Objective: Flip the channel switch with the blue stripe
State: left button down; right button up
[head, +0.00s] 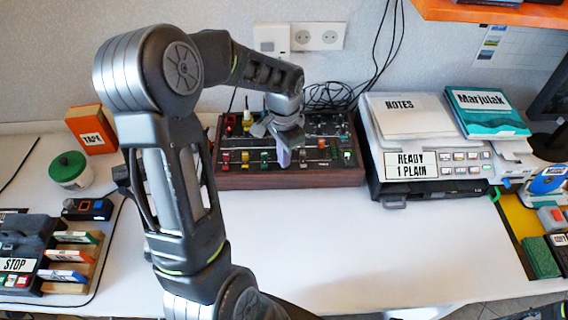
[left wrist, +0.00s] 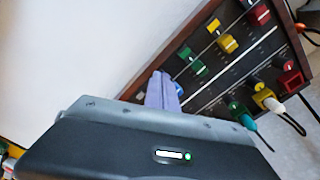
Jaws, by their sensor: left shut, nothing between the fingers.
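The mixer panel (head: 250,181) is a dark board in a brown wooden frame against the back wall. It also shows in the left wrist view (left wrist: 213,88), with a row of red (left wrist: 260,14), yellow (left wrist: 227,43) and green (left wrist: 192,62) switches. A bit of blue (left wrist: 179,88) shows in line with that row, mostly hidden behind my fingers, so its position cannot be told. My left gripper (head: 284,157) is shut and empty, pointing down over the front part of the panel. Its pale purple fingertips (left wrist: 160,91) are beside the blue part; contact cannot be told.
A grey machine (head: 430,188) with notes and a teal book (head: 486,112) stands right of the panel. A red box (head: 93,130), a green-lidded jar (head: 69,172) and a grey device (head: 22,240) are at left. Black cables (head: 335,96) lie behind the panel. The front table is clear.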

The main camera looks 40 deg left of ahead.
pick_arm(q)
jog(key=shift+f+b, duration=0.35)
jog(key=shift+f, duration=0.2)
jog(key=shift+r, duration=0.1)
notch_tip(320, 180, up, 7)
jog(key=p, duration=0.5)
dwell(0.4)
dwell(0.5)
